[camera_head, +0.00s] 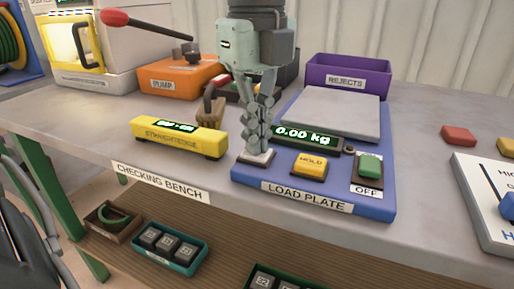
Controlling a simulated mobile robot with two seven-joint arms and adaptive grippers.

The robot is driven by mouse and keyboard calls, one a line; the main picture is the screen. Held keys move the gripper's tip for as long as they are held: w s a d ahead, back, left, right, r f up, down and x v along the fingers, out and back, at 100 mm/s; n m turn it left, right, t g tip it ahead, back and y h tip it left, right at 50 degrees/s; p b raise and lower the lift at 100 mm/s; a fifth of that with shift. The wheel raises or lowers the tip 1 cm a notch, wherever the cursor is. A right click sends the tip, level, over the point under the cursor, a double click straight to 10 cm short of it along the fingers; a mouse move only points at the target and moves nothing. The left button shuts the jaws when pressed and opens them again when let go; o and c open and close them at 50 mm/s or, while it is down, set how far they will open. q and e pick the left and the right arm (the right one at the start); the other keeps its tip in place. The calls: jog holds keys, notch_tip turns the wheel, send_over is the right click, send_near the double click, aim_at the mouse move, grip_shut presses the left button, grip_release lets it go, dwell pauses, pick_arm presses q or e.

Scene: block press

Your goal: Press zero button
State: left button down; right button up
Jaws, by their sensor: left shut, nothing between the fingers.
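My left gripper (256,152) points straight down, its fingers together and empty. Its tips are at a small pale pad (262,159) at the front left of the blue scale base (378,202) labelled LOAD PLATE. The fingers cover most of this pad, so I cannot read any zero label or tell whether it is pressed. The scale display (303,137) reads 0.00 kg. A yellow HOLD button (310,164) is right of the pad, and a green button (369,166) above an OFF label is farther right. My right gripper is not in view.
The grey weighing plate (331,113) looks empty. A yellow display unit (179,138) stands left of the gripper, with a wooden-handled item (211,108) behind it. The orange PUMP box (177,74) and purple REJECTS bin (346,76) are at the back. Weights fill a teal tray (147,258) below.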

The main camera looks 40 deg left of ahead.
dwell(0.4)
pick_arm(q)
notch_tip(320, 180, up, 6)
jog(key=p, duration=0.3)
jog(key=shift+f, duration=0.25)
dwell(0.6)
